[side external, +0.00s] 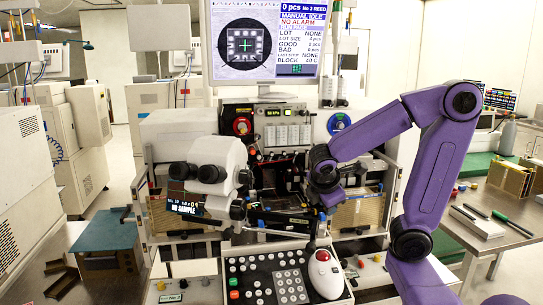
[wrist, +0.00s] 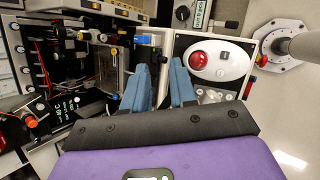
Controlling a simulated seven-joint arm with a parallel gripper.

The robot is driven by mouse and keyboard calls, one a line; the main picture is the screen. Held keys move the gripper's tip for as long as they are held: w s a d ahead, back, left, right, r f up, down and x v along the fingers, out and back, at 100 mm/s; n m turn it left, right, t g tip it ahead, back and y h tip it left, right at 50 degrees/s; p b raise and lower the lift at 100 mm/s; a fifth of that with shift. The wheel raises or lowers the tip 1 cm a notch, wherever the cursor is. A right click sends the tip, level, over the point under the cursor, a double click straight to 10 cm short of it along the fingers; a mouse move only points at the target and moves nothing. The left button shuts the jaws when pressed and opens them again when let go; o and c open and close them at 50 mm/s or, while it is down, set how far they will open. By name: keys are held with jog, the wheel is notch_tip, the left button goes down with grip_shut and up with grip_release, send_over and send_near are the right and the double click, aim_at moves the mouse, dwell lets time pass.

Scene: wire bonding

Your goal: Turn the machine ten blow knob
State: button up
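A central machine (side external: 270,150) carries a small display reading "No. 10" and "NO SAMPLE" (side external: 183,203). Its upper panel has a dark knob on a red disc (side external: 242,125) and one on a blue disc (side external: 338,123). I cannot read which knob is the blow knob. In the wrist view, a black knob (wrist: 183,13) sits beside a labelled plate at the top. My gripper (wrist: 160,73) is open and empty, its two blue fingers apart, left of the white pod. In the side view its fingers are hard to make out, above the control panel.
The white pod with a red button (side external: 323,256) stands on the keypad panel (side external: 275,280), just below my gripper. Microscope eyepieces (side external: 205,172) jut out at left. A steel table with tools (side external: 490,225) is at right. A monitor (side external: 266,40) hangs above.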

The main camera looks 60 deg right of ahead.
jog(key=w+d+r+m+t+h, duration=0.1)
jog(key=w+d+r+m+h, duration=0.1)
jog(key=w+m, duration=0.3)
jog(key=w+d+r+m+t+h, duration=0.1)
jog(key=w+d+r+m, duration=0.1)
jog(key=w, duration=0.5)
jog(key=m+t+h, duration=0.3)
jog(key=m, duration=0.4)
send_near(272, 155)
jog(key=d, duration=0.1)
jog(key=shift+w+x, duration=0.1)
jog(key=shift+x, duration=1.9)
jog(key=shift+w+x, duration=0.15)
jog(key=shift+x, duration=1.9)
jog(key=shift+a, duration=0.15)
grip_shut()
